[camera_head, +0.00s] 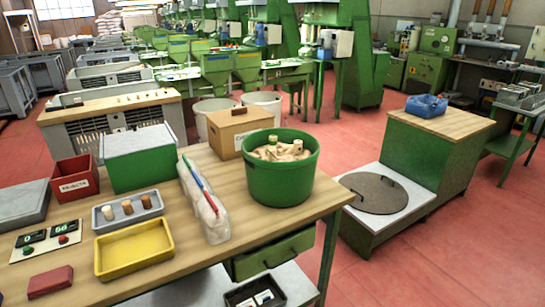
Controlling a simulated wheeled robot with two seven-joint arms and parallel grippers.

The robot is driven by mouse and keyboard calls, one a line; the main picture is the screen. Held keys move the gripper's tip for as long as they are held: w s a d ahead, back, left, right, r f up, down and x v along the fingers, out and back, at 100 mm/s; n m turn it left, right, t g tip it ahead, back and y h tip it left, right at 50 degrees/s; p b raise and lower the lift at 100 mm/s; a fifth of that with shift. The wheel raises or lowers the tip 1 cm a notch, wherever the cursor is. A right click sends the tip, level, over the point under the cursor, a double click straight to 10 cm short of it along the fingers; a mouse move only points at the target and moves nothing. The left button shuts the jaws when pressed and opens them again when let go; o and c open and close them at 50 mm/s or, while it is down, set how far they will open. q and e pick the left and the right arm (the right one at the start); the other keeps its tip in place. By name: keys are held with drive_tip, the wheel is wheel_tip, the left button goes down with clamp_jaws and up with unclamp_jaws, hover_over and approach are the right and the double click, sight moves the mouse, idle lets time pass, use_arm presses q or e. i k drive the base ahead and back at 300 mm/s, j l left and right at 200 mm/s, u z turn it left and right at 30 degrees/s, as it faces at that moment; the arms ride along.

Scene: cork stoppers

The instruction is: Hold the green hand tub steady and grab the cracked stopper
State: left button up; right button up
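The green hand tub (281,184) stands upright on the wooden workbench, near its far right corner. It is filled with pale cork stoppers (284,150), and a couple of them stand up above the rest. I cannot tell which stopper is cracked; no crack shows at this size. Neither my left gripper nor my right gripper is in view, and nothing touches the tub.
The workbench (257,232) also holds a cardboard box (238,126) beside the tub, a clear plastic bag (204,208), a yellow tray (138,248), a grey tray (128,212) with three stoppers, a red rejects bin (74,180) and a green box (140,158).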

sight(271, 151)
drive_tip(key=i+l+u, duration=0.25)
drive_tip(key=i+l, duration=0.15)
drive_tip(key=i+l+u, duration=0.5)
drive_tip(key=i+l, duration=0.15)
drive_tip(key=l, duration=0.35)
